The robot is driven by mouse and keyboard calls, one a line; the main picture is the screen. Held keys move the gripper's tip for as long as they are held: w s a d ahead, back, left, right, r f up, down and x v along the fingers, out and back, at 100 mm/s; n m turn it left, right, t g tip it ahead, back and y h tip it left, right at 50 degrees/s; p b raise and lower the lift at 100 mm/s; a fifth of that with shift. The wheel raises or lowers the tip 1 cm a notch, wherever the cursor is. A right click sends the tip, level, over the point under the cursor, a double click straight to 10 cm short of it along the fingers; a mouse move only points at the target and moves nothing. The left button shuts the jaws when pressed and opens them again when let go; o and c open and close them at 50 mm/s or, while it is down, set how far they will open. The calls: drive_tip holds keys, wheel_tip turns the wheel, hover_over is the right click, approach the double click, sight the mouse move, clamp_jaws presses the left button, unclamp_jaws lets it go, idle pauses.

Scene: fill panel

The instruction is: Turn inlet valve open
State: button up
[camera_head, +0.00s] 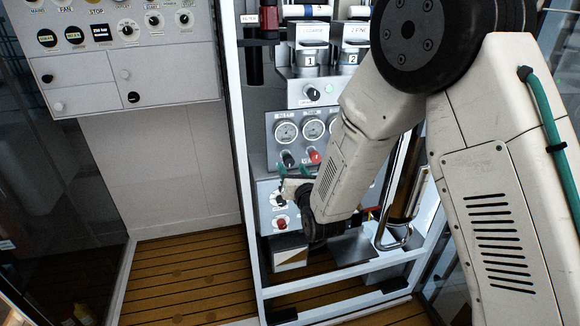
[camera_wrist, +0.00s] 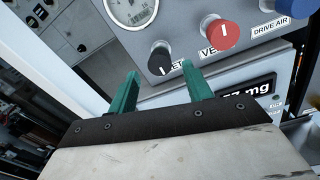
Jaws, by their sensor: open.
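A black knob (camera_wrist: 159,60) with a white pointer mark sits on the grey gauge panel, its label partly hidden by a finger so that only letters like "ET" show. It also shows in the head view (camera_head: 288,158) below the left gauge. My gripper (camera_wrist: 159,72) is open and empty, its two green fingers pointing at the panel. In the wrist view the black knob appears between and just beyond the fingertips. I cannot tell whether they touch it. In the head view the gripper (camera_head: 283,178) is small and partly hidden by my arm.
A red knob (camera_wrist: 218,32) labelled "VE..." is close right of the black one, with a blue knob (camera_wrist: 298,6) labelled "DRIVE AIR" further right. A display (camera_wrist: 248,92) sits below. In the head view, a lower panel carries another red knob (camera_head: 281,223).

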sight(288, 161)
drive_tip(key=v, duration=0.4)
drive_tip(key=shift+s+d, duration=0.1)
drive_tip(key=shift+s, duration=0.3)
drive_tip(key=shift+w+a+r+m, duration=0.1)
drive_tip(key=shift+w+a+m, duration=0.7)
drive_tip(key=shift+m, duration=5.2)
drive_tip(key=shift+w+d+r+m, duration=0.1)
drive_tip(key=shift+w+m, duration=1.55)
drive_tip(key=shift+m, duration=4.35)
drive_tip(key=shift+w+a+r+m, duration=0.1)
drive_tip(key=shift+w+a+m, duration=0.7)
drive_tip(key=shift+m, duration=5.2)
drive_tip(key=shift+w+d, duration=0.4)
